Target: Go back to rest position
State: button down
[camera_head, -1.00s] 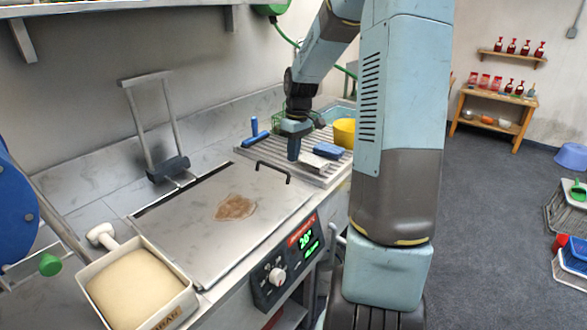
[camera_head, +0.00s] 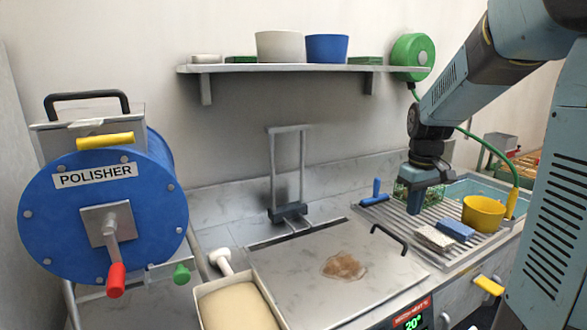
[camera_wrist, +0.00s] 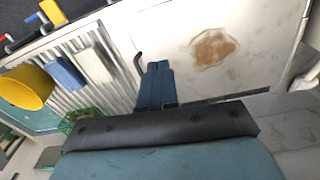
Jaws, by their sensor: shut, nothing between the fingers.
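My gripper (camera_head: 415,205) hangs from my arm on the right of the head view, above the ribbed drain rack beside the griddle. It points down, and its fingers are together with nothing held. The wrist view shows the closed fingers (camera_wrist: 157,82) from behind, with the rack and the griddle beyond them. Whether the fingertips touch anything below is hard to tell.
The griddle plate (camera_head: 300,290) has a brown stain. The ribbed rack (camera_head: 462,258) holds a blue sponge (camera_head: 455,229), a pale block (camera_head: 434,238) and a yellow bowl (camera_head: 483,214). A blue polisher (camera_head: 60,225) stands left. A shelf (camera_head: 300,68) runs above.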

jog(key=s+a+r+m+t, duration=0.2)
jog(key=s+a+r, duration=0.1)
jog(key=s, duration=0.7)
jog(key=s+a+r+m+t, duration=0.2)
jog(key=s+a+r+t, duration=0.1)
jog(key=s, duration=0.8)
jog(key=shift+a+r, duration=0.2)
jog(key=shift+r, duration=0.5)
